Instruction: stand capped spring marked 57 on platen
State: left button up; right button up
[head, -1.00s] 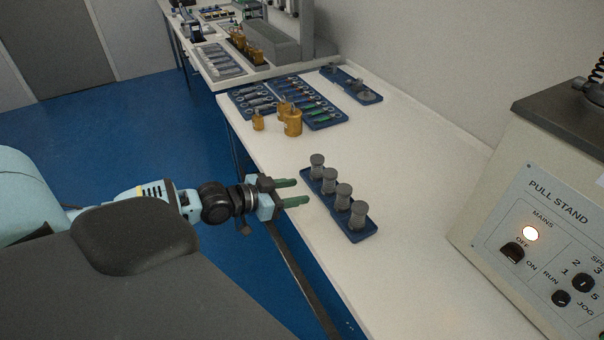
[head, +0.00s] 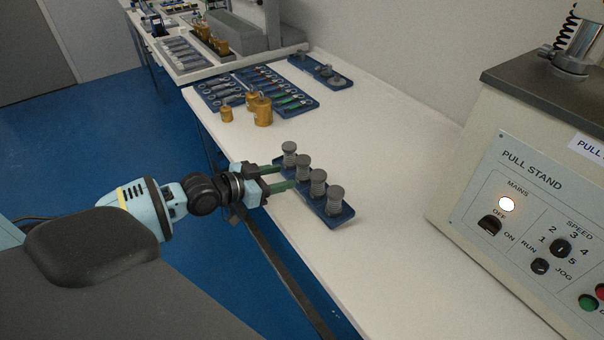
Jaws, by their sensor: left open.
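Several grey capped springs stand upright in a row on a blue tray (head: 341,218) on the white bench. The farthest capped spring (head: 289,154) is at the row's back left, and the nearest capped spring (head: 335,200) is at its front right. Their markings are too small to read, so I cannot tell which is 57. My left gripper (head: 286,177) has its green fingers apart at the left side of the tray, close to the farther springs. Nothing shows between the fingers. My right gripper is not in view. I cannot make out the platen for certain.
The pull stand (head: 530,190) with its lit panel stands at the right. Brass weights (head: 262,110) and a blue tool tray (head: 285,92) are farther back. Another blue tray (head: 320,70) lies near the wall. The bench between springs and pull stand is clear.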

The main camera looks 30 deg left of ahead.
aim_at(298, 173)
pick_arm(q)
jog(key=shift+b+x, duration=0.55)
jog(key=shift+x, duration=0.55)
jog(key=shift+b+x, duration=0.5)
jog(key=shift+x, duration=0.45)
jog(key=shift+b+x, duration=0.65)
jog(key=shift+x, duration=0.55)
jog(key=shift+w+d+f, duration=0.1)
jog(key=shift+w, duration=0.2)
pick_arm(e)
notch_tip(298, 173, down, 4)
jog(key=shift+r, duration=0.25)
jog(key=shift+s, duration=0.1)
